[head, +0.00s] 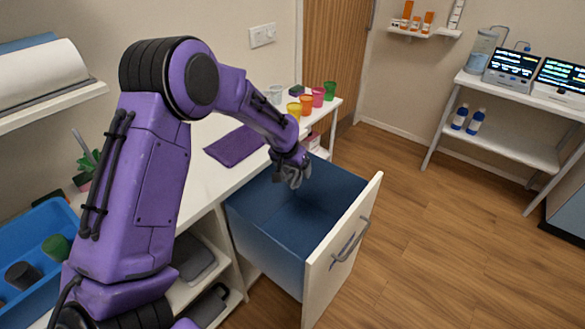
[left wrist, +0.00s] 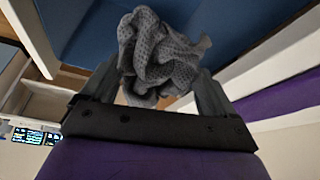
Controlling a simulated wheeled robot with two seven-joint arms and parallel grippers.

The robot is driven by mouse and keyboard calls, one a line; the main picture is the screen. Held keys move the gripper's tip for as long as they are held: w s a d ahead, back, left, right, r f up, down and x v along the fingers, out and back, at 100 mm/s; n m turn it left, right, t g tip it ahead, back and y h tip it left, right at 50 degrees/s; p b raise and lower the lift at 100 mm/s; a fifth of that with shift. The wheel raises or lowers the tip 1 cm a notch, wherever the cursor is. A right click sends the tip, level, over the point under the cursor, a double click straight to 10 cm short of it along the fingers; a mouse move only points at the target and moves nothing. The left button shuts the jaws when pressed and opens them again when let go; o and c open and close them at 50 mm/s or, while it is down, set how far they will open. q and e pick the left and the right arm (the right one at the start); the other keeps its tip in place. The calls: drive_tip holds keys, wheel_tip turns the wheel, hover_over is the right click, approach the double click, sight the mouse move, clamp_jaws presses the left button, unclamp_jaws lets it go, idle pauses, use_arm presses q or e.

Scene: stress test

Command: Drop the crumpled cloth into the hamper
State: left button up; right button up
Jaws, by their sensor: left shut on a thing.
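The crumpled cloth (left wrist: 160,55) is dark grey with a dotted weave and is bunched between the fingers of my left gripper (head: 292,179) in the left wrist view. In the head view that gripper is over the hamper, a deep blue pull-out bin (head: 262,232) with a white front panel (head: 342,254) and a grey handle. The hamper is pulled out from under the counter, and its visible inside looks empty. The cloth is hard to tell from the fingers in the head view. My right gripper is not in view.
A purple folded cloth (head: 234,147) and several coloured cups (head: 306,104) are on the white counter (head: 212,178) behind the hamper. A blue tray (head: 40,222) with dark and green items is at left. The wooden floor (head: 440,220) to the right is clear.

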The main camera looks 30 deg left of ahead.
use_arm(q)
drive_tip(key=o, duration=0.8)
drive_tip(key=shift+r, duration=0.1)
drive_tip(key=shift+c, duration=0.2)
drive_tip(key=v, duration=1)
drive_tip(key=shift+r+b, duration=0.2)
drive_tip(key=shift+b, duration=0.25)
drive_tip(key=shift+s+d, duration=0.15)
